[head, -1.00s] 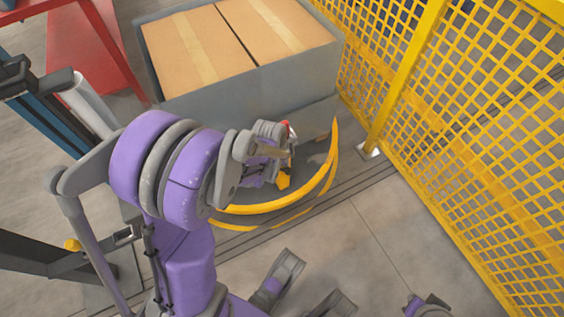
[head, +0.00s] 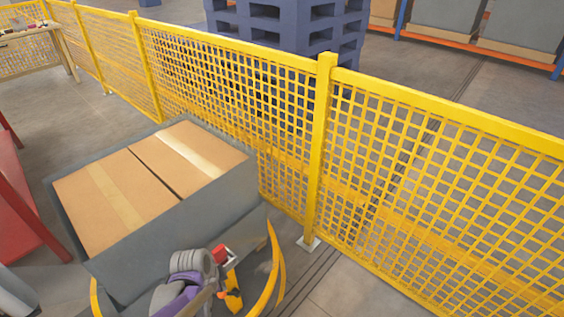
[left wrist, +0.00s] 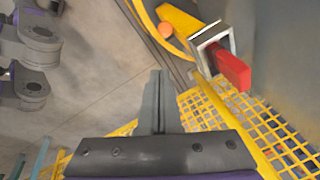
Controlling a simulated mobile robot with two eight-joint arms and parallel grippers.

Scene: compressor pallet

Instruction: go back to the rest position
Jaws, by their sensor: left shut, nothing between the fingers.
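My left gripper (left wrist: 158,100) is shut and empty. Its two grey fingers meet in the middle of the left wrist view, with floor behind them. In the head view the left gripper (head: 208,294) is small and partly hidden at the bottom edge, in front of the grey box. A yellow piece with a square metal sleeve and a red block (left wrist: 232,68) is to the upper right of the fingers in the left wrist view, apart from them. Its red part (head: 221,254) also shows in the head view. My right gripper is in neither current view.
A grey box (head: 185,235) holding cartons (head: 175,165) stands in front of a yellow mesh fence (head: 318,150). A curved yellow rail (head: 271,270) is at its base. A red structure (head: 25,215) is at the left. Blue pallets (head: 285,25) are beyond the fence.

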